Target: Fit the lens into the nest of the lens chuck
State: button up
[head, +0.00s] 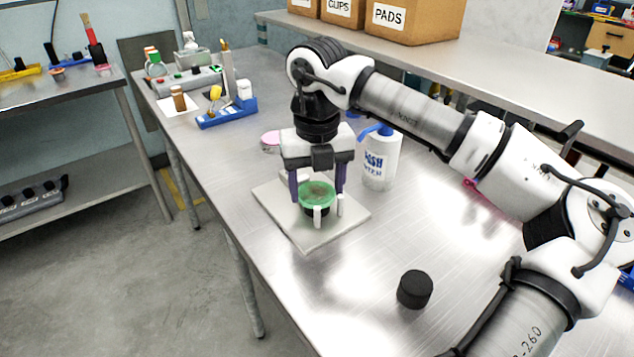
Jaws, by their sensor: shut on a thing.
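The lens (318,194) is a translucent green disc. My gripper (317,192) points down with its two purple fingers at the lens's left and right edges, shut on it. The lens chuck (316,210) is a dark round body with white upright posts, on a pale square plate (290,229). The lens appears over the top of the chuck, close to the posts. The nest is hidden beneath the lens, and I cannot tell whether the lens touches it.
A black cylinder (415,289) stands on the metal bench (350,285) in front right. A wash bottle (381,160) stands close behind the gripper at the right. A pink-topped round container (270,141) lies behind left. A blue tool holder (228,115) is further back.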

aim_at(317, 194)
jog(key=o, duration=0.9)
jog(key=shift+o, duration=0.2)
notch_tip(317, 194, up, 12)
jog(key=shift+r, duration=0.15)
jog(key=shift+s, duration=0.1)
